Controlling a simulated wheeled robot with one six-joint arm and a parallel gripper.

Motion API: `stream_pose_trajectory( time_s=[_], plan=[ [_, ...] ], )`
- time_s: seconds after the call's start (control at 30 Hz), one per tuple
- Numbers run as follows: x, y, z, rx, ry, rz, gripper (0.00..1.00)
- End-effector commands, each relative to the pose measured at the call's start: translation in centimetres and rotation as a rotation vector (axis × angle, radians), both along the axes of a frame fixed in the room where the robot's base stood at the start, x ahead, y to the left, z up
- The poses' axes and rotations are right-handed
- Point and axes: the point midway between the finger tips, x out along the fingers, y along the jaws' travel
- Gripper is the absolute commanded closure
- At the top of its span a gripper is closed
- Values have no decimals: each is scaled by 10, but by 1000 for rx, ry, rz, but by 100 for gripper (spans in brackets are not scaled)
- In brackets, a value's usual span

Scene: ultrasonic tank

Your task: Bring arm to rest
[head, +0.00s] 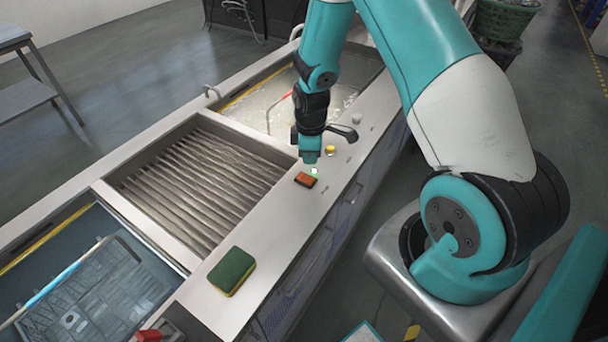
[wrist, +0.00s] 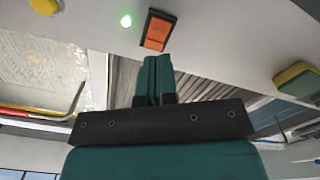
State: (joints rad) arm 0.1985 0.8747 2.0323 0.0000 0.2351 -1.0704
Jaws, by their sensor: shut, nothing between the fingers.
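My gripper (head: 310,157) is above the metal front ledge of the tank unit, close to an orange rocker switch (head: 305,180) in a dark frame. In the wrist view my gripper (wrist: 155,60) has its two teal fingers together with nothing between them. Their tips appear just beside the orange switch (wrist: 157,32); I cannot tell whether they touch it. A green light (head: 314,171) glows next to the switch and also shows in the wrist view (wrist: 126,20). My arm reaches over the ledge from the right.
A yellow knob (head: 330,150) and a black lever (head: 342,132) stand on the ledge near my gripper. A green and yellow sponge (head: 232,271) lies farther along. A ribbed drain basin (head: 200,180) sits between a water-filled tank (head: 262,105) and a tank with a wire basket (head: 95,290).

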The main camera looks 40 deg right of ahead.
Motion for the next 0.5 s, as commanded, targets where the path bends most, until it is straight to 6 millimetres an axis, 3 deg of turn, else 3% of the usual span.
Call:
stream_pose_trajectory(
  time_s=[0.33, 0.43, 0.5],
  plan=[
    [2, 5, 6, 6, -7, -6, 100],
    [3, 24, 30, 31, -25, -29, 100],
    [2, 48, 58, 66, -41, -59, 100]
  ],
)
